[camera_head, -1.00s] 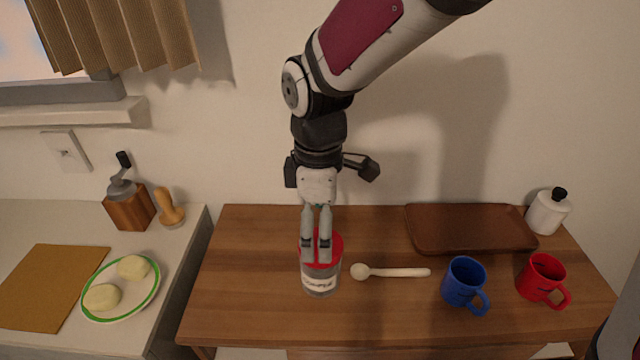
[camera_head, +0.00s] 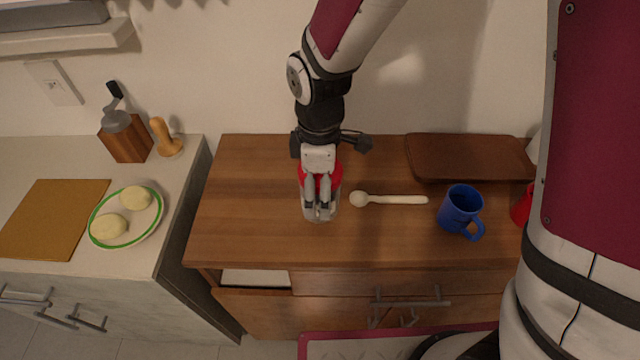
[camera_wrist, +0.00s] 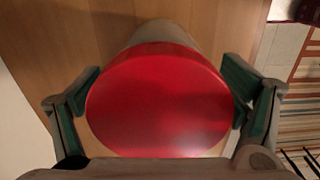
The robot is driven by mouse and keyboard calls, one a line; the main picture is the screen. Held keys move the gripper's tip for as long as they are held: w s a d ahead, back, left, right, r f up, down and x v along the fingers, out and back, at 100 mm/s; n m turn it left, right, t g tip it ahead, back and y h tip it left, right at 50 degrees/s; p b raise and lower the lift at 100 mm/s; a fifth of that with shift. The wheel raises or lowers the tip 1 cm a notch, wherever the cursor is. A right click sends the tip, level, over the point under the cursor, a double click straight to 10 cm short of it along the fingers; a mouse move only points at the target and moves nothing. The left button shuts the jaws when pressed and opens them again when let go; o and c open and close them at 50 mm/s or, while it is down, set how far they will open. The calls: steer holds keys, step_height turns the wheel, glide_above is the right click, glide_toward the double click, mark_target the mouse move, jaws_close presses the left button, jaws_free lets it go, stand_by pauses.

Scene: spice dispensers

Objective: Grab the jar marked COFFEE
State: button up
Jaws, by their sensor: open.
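The jar (camera_head: 335,181) has a red lid and a clear-looking body and stands upright on the wooden cabinet top. In the head view my gripper (camera_head: 320,214) is in front of it and hides most of its label. In the wrist view the jar's red lid (camera_wrist: 160,100) fills the middle. The open fingers of my gripper (camera_wrist: 160,108) stand on its left and right sides. The right finger is very close to the lid; whether either finger touches it I cannot tell.
A white spoon (camera_head: 390,199) lies just right of the jar. Farther right are a blue mug (camera_head: 459,208), a partly hidden red mug (camera_head: 521,206) and a brown tray (camera_head: 470,158). The cabinet top (camera_head: 245,200) left of the jar is clear. A plate (camera_head: 126,240) holds pale food on the left counter.

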steer(key=c, duration=1.7)
steer(key=shift+r, duration=0.1)
